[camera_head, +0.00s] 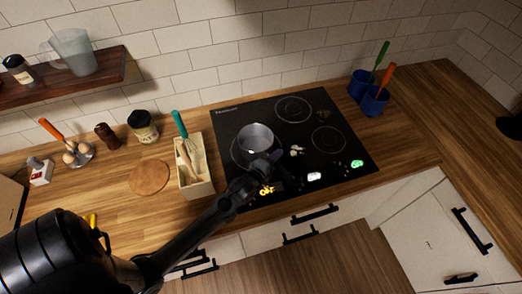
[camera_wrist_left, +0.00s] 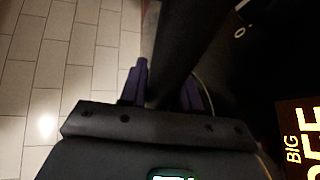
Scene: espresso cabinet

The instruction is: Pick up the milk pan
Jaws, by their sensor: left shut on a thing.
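The milk pan (camera_head: 255,136) is a small grey round pan, upright over the front left burner ring of the black cooktop (camera_head: 225,124). I cannot tell whether its base touches the glass. My left gripper (camera_head: 270,162) reaches in from the front left and is at the pan's near right side. In the left wrist view, the purple fingers of my left gripper (camera_wrist_left: 163,85) are on either side of the dark pan handle (camera_wrist_left: 186,42), shut on it. The handle is mostly hidden by the gripper in the head view. My right gripper is not in view.
A utensil box (camera_head: 205,188) with a teal-handled whisk stands left of the cooktop, near a round board (camera_head: 150,178). Blue cups (camera_head: 374,102) with utensils stand right. A shelf (camera_head: 75,78) holds a pitcher (camera_head: 74,52). The cooktop's right side is mostly clear.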

